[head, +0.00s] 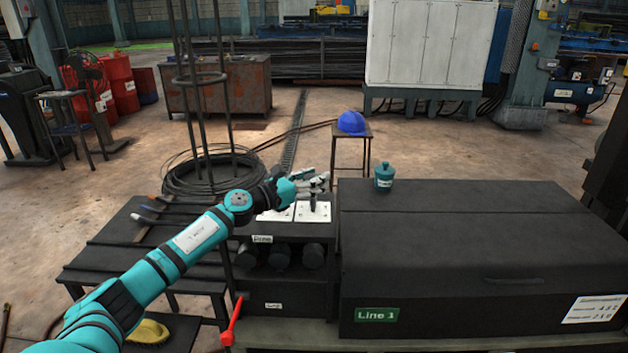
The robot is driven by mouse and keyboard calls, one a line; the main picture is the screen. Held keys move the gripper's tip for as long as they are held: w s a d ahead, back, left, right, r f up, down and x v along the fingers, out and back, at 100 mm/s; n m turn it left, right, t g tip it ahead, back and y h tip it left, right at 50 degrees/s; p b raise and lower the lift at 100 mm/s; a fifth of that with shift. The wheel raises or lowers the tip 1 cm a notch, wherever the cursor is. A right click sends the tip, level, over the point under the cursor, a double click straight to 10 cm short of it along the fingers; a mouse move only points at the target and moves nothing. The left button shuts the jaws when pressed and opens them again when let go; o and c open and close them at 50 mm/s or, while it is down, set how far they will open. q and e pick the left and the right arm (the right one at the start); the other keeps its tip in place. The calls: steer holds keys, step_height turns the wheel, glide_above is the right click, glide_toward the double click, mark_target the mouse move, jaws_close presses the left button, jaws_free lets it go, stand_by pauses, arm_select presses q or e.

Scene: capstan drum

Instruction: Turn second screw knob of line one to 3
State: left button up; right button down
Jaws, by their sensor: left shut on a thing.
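A dark box stand (287,290) carries white plates (321,216) on its top, left of a long black cabinet (455,215) with a green "Line 1" sign (376,314). My left arm reaches in from the left over this stand. My left gripper (314,191) is above the right white plate, shut on a small dark upright screw knob (312,206). The arm and gripper partly hide the plates and the knob. I cannot read any number or scale at the knob. My right gripper is not in view.
Black round knobs (312,256) stick out of the stand's front, with a red handle (233,318) below left. A teal lidded pot (384,176) stands on the cabinet. A blue helmet (351,123) sits on a stool behind. A dark slatted table (145,245) is at left, under my arm.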

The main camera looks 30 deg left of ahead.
arm_select(q)
steer(key=o, duration=0.8)
steer(key=shift+f, duration=0.25)
steer(key=o, duration=0.4)
steer(key=shift+s+r, duration=0.15)
steer(key=shift+c, duration=0.2)
steer(key=shift+r, duration=0.45)
step_height(320, 180, up, 9)
steer(key=shift+r, duration=0.1)
